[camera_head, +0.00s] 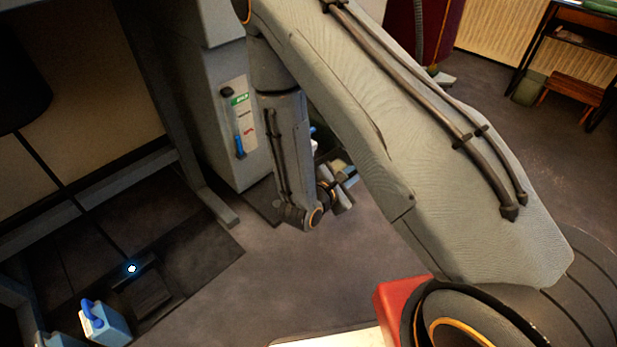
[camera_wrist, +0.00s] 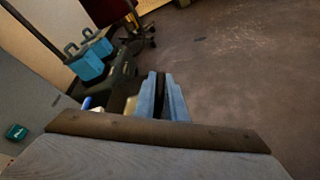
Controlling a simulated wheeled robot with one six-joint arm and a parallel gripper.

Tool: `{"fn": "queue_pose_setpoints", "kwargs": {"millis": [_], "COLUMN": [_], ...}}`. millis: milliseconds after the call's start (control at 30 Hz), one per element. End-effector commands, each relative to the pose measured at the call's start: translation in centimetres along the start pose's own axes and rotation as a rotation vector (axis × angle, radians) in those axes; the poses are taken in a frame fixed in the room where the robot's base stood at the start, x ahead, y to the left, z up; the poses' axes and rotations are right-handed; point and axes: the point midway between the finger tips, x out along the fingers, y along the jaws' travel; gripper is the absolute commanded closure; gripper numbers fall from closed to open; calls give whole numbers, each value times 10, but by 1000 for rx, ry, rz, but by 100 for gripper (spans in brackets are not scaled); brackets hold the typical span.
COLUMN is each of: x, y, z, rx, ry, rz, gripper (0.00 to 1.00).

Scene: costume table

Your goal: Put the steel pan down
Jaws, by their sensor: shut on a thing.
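My gripper (camera_head: 345,188) is low over the grey floor, beside a grey cabinet. In the wrist view, its two blue-grey fingers (camera_wrist: 163,88) are close together. A thin dark strip (camera_wrist: 160,84) shows between them, and the fingers are shut on it. I cannot tell whether this strip is part of the steel pan. No clear pan shape shows in either view. My arm hides part of the floor around the gripper in the head view.
The grey cabinet (camera_head: 225,100) stands left of the gripper. A blue-handled container (camera_head: 105,322) is at lower left. A wooden stool (camera_head: 575,92) is at far right. Blue cases (camera_wrist: 88,58) show in the wrist view. Open floor (camera_wrist: 245,75) lies right of the fingers.

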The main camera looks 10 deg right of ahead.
Motion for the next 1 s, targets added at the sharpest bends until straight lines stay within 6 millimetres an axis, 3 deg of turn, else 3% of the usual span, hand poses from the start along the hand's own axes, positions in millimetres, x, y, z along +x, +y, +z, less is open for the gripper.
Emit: {"fn": "queue_pose_setpoints", "kwargs": {"millis": [100,233,400,533,667,1000], "x": [44,82,113,124,128,138], "y": [-21,-44,-69,-78,-68,1], "z": [-24,-46,-64,-71,-81,-124], "rx": [-12,-17,-17,-17,-16,-12], "ry": [13,31,50,58,59,59], "rz": [13,33,53,62,69,68], "gripper": [100,100,100,100,100,100]}}
